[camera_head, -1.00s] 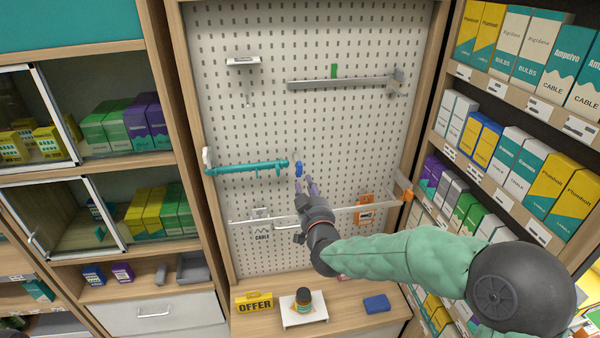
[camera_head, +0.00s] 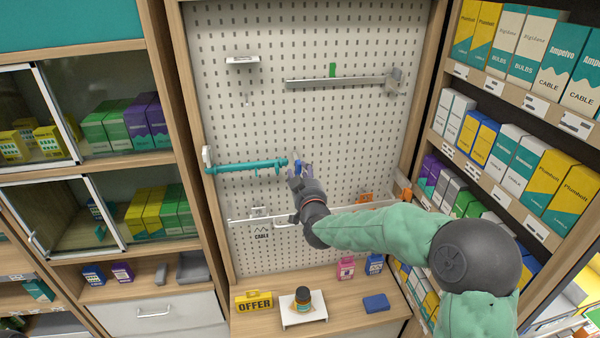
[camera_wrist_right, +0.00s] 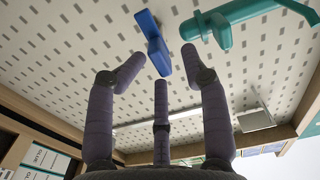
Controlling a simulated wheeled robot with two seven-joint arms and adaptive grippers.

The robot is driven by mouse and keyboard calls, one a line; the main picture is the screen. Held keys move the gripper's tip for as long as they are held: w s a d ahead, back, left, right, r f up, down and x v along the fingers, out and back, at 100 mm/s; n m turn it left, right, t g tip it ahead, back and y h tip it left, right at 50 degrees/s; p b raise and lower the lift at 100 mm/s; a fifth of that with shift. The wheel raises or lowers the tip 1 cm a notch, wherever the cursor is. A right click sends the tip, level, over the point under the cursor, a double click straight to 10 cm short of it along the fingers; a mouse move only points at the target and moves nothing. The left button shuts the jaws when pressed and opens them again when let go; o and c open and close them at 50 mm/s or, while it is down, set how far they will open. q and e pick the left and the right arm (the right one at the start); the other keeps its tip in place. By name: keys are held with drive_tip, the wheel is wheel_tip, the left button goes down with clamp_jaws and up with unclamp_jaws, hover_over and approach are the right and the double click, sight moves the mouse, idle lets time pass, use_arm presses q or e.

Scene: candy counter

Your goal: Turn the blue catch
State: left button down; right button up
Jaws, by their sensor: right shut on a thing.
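The blue catch (camera_head: 297,164) is on the white pegboard, beside the right end of a teal bar (camera_head: 245,167). It shows larger in the right wrist view (camera_wrist_right: 152,35), as an elongated blue lever with a raised block. My right gripper (camera_head: 299,172) is at the catch and partly covers it in the head view. In the right wrist view its fingers (camera_wrist_right: 162,62) are around the catch's block, and they are shut on it. The teal bar's end also shows there (camera_wrist_right: 225,22), close to the right finger. My left gripper is not in view.
A white rail (camera_head: 250,218) runs below the catch, with an orange piece (camera_head: 366,198) at its right. A grey rail (camera_head: 340,82) is higher on the board. The shelf below holds a yellow OFFER sign (camera_head: 254,301) and several small items. Stocked shelves flank the board.

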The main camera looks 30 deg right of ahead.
drive_tip(key=shift+o, duration=0.9)
drive_tip(key=shift+w+d+r, duration=0.1)
drive_tip(key=shift+w+r, duration=0.05)
drive_tip(key=shift+r, duration=0.2)
drive_tip(key=shift+w, duration=0.2)
drive_tip(key=shift+o, duration=0.2)
drive_tip(key=m+b, duration=0.1)
drive_tip(key=b, duration=0.1)
drive_tip(key=m+b, duration=0.1)
drive_tip(key=b, duration=0.1)
drive_tip(key=shift+f, duration=0.25)
drive_tip(key=shift+r+m, duration=0.1)
drive_tip(key=shift+m, duration=0.4)
drive_tip(key=shift+r, duration=0.1)
drive_tip(key=shift+c, duration=0.2)
